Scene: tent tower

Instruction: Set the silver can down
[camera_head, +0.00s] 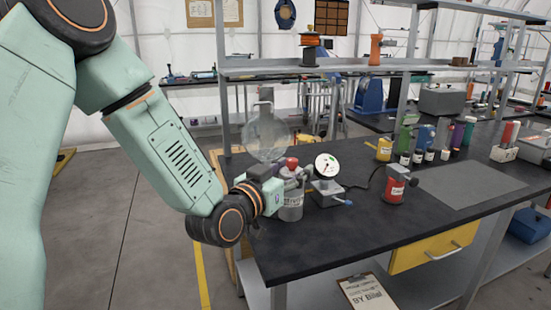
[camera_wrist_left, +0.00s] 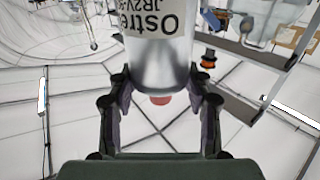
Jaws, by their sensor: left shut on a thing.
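The silver can (camera_head: 291,207) has a pale label with dark lettering and shows at the near left end of the black workbench (camera_head: 330,240). It looks about upright, with a red top above it. My left gripper (camera_head: 284,184) is shut on the can from the left, around its upper part. In the left wrist view the can (camera_wrist_left: 160,65) sits between both fingers (camera_wrist_left: 163,100), label lettering upside down. I cannot tell whether the can's base touches the bench. My right gripper is not in view.
A dial gauge on a stand (camera_head: 326,168) is just right of the can. A red can-like device (camera_head: 394,186) stands farther right, before a grey mat (camera_head: 470,187). A round clear glass vessel (camera_head: 265,138) is behind. Several bottles stand at the back right. The bench front is clear.

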